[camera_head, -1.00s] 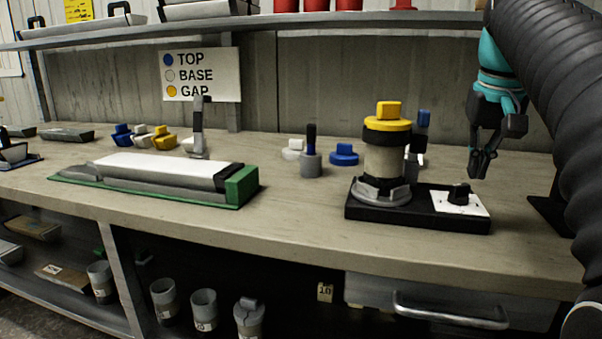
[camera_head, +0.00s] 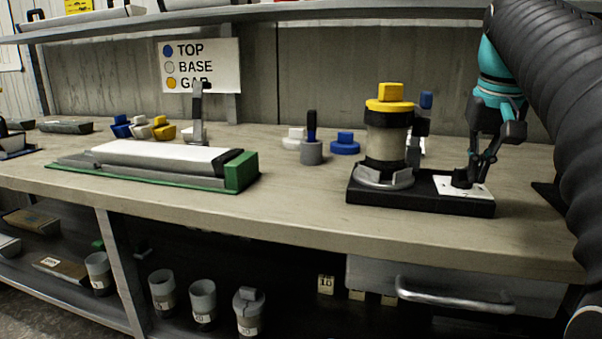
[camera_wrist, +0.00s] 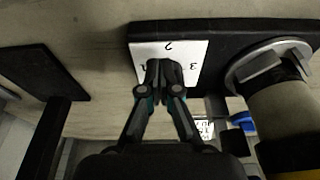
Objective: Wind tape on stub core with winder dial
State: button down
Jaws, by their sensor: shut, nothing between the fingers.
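The winder is a black base (camera_head: 420,203) on the bench, with a grey clamp ring (camera_head: 382,180) at its left. A stub core (camera_head: 387,143) stands upright in the ring, pale with a dark band low down and a yellow cap (camera_head: 389,103) on top. At the right of the base is a white dial plate (camera_head: 478,188) with a black knob (camera_head: 461,180). My gripper (camera_head: 471,172) points down at the knob, its fingertips at or very near it; contact cannot be told. In the wrist view the shut fingers (camera_wrist: 164,72) cover the knob, and the plate (camera_wrist: 190,50) shows numerals.
A green-ended tray (camera_head: 240,172) with a long white-topped core lies left. A grey stub tool (camera_head: 311,150), a blue cap (camera_head: 345,145) and a white cap (camera_head: 294,138) stand between. A colour sign (camera_head: 200,68) hangs behind. A shelf (camera_head: 300,24) runs above.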

jog(key=shift+w+p, duration=0.45)
jog(key=shift+w, duration=0.15)
dwell(0.9)
jog(key=shift+w+a+p, duration=0.2)
jog(key=shift+a+p, duration=0.5)
jog(key=shift+p, duration=0.95)
jog(key=shift+s+a, duration=0.1)
jog(key=shift+s, duration=0.1)
dwell(0.3)
jog(key=shift+s+a, duration=0.1)
jog(key=shift+s, duration=0.05)
jog(key=shift+w+d+v, duration=0.1)
jog(key=shift+w+v, duration=0.1)
jog(key=shift+v, duration=0.75)
jog(key=shift+w+d+v, duration=0.1)
jog(key=shift+w+v, duration=0.15)
jog(key=shift+v, duration=0.75)
jog(key=shift+w+v, duration=0.2)
jog(key=shift+v, duration=0.75)
jog(key=shift+r, duration=0.2)
